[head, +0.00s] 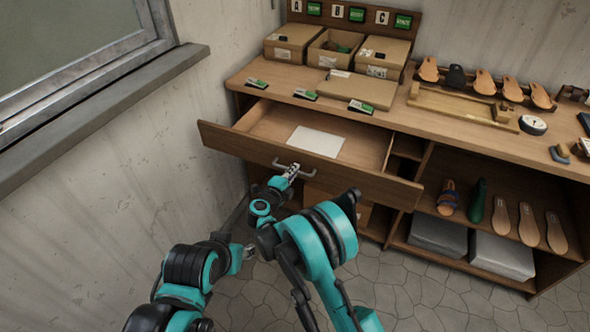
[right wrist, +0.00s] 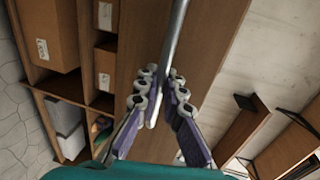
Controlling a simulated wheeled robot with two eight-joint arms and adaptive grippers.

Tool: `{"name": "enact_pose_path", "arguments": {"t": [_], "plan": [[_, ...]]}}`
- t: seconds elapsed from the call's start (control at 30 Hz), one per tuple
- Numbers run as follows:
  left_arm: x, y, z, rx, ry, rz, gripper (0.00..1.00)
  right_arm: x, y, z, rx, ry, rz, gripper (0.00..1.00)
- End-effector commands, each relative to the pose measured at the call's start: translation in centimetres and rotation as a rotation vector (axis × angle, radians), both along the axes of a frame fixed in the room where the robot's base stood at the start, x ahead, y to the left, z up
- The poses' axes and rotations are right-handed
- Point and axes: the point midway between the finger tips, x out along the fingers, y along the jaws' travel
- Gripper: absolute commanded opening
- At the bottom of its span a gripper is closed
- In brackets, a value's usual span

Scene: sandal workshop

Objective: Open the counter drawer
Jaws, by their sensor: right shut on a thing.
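The counter drawer (head: 235,140) stands pulled out from under the worktop. Its inside shows, with a white sheet (head: 316,141) lying in it. A grey metal bar handle (head: 308,173) is on the drawer front. My right gripper (head: 292,170) is at the left part of the handle, shut on it. In the right wrist view the handle (right wrist: 176,42) runs down between the fingers of my right gripper (right wrist: 160,98). My left gripper (head: 249,251) is low, apart from the drawer, below and left of the handle; its fingers are too small to read.
The worktop (head: 270,85) carries cardboard bins (head: 292,42), green-and-white tags, a flat box and sandal forms. Open shelves at the right hold soles (head: 528,224) and grey boxes (head: 438,236). A wall and window ledge (head: 100,115) close off the left. The floor in front is clear.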

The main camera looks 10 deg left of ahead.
Motion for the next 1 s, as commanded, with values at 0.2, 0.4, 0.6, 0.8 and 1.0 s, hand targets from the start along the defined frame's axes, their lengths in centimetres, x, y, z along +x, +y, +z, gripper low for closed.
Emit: {"name": "enact_pose_path", "arguments": {"t": [0.2, 0.4, 0.6, 0.8, 1.0], "plan": [[0.0, 0.0, 0.0, 0.0, 0.0, 0.0, 0.4, 0.0, 0.1, 0.0, -0.001, 0.0, 0.002, 0.0], [0.0, 0.0, 0.0, 0.0, 0.0, 0.0, 0.4, 0.0, 0.1, 0.0, 0.0, 0.0, 0.002, 0.18], [0.0, 0.0, 0.0, 0.0, 0.0, 0.0, 0.4, 0.0, 0.1, 0.0, 0.0, 0.0, 0.001, 0.18], [0.0, 0.0, 0.0, 0.0, 0.0, 0.0, 0.4, 0.0, 0.1, 1.9, 0.0, 0.0, 0.001, 0.18], [0.0, 0.0, 0.0, 0.0, 0.0, 0.0, 0.4, 0.0, 0.1, 6.2, -0.003, -0.003, 0.004, 0.55]]}}
